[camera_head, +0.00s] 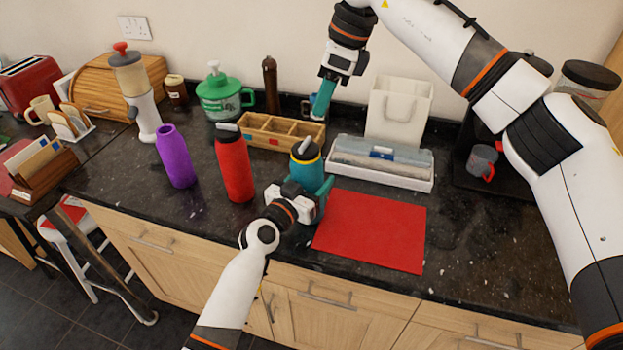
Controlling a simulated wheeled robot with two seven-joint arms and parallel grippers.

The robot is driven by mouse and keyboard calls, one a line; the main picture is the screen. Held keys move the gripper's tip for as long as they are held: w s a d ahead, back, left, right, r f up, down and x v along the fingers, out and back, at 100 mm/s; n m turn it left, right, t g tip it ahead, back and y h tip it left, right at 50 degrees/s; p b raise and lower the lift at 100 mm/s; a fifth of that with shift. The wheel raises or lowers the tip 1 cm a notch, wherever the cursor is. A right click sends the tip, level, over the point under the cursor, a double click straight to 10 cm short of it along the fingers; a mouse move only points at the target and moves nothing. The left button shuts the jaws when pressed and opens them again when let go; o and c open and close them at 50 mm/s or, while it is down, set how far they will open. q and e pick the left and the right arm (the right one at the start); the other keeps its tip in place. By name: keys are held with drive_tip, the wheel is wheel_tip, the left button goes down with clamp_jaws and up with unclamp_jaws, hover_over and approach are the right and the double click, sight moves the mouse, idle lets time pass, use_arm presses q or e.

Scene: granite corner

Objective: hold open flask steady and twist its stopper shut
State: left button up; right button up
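The teal flask (309,172) stands upright near the front of the counter. A yellow ring shows below its dark stopper (305,150), which has a grey bar set at a slant across its top. My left gripper (322,186) reaches in low from the front, with a teal finger along the flask's right side. It appears shut on the flask; the other finger is mostly hidden. My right gripper (323,98) points down behind and above the flask, apart from the stopper. Its fingers overlap in this view, so their gap cannot be judged.
A red flask (234,166) and a purple flask (175,158) stand left. A wooden divided box (268,143) is behind. A white tray (385,178) with a clear-lidded case lies right, behind a red mat (372,232). The mat is clear. A white bag (399,107) stands behind.

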drive_tip(key=shift+c, duration=0.7)
drive_tip(key=m+h, duration=0.4)
drive_tip(key=m, duration=1.7)
approach(305, 142)
drive_tip(key=shift+g, duration=0.4)
drive_tip(key=f, duration=0.8)
drive_tip(key=shift+w+d, duration=0.2)
drive_tip(key=shift+w, duration=0.05)
clamp_jaws()
